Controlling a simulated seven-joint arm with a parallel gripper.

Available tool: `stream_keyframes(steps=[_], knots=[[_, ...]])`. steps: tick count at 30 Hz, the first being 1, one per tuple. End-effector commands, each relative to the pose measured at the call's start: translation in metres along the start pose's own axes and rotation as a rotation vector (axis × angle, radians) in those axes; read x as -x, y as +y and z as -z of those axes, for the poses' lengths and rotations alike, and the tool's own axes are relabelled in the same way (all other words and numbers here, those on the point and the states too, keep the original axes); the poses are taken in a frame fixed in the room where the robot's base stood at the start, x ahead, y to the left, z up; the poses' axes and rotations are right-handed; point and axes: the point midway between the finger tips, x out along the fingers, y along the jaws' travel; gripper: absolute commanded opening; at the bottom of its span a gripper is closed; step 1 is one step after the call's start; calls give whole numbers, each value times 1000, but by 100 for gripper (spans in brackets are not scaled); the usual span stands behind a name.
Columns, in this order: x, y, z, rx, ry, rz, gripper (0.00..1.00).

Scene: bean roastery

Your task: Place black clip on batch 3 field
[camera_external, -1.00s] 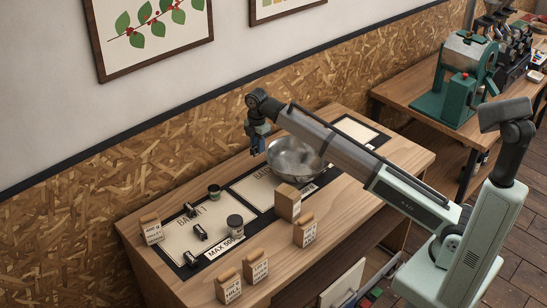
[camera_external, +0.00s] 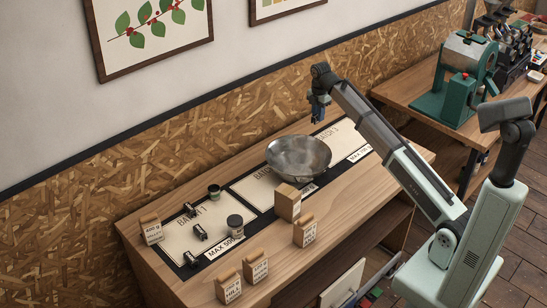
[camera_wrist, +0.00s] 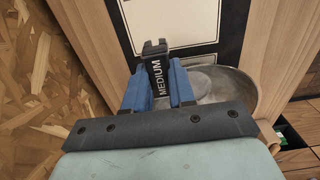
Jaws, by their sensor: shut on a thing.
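My gripper (camera_external: 318,112) is raised above the back of the table, over the far edge of the batch 3 field (camera_external: 345,137). In the wrist view its blue fingers (camera_wrist: 160,88) are shut on a black clip (camera_wrist: 156,65) marked MEDIUM. The clip is clear of the table. The batch 3 field is a cream panel with a black border, right of the metal bowl (camera_external: 299,158). A cream panel (camera_wrist: 170,18) lies beyond the clip in the wrist view. The bowl also shows there (camera_wrist: 235,85), right of the fingers.
The bowl stands on the middle field, close to the batch 3 field. Several tan bags (camera_external: 288,203) stand along the front. A wood-chip wall runs behind the table.

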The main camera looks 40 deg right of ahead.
Motion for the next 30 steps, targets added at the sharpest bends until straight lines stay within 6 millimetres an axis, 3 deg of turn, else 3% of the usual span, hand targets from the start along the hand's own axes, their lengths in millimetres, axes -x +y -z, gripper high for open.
stream_keyframes(steps=[5,9,20,30], knots=[[0,-10,-35,-6,0,0,0],[-25,-10,-30,-3,0,2,0],[-58,-9,-30,-3,0,1,0],[-107,-9,-30,-4,0,2,0]])
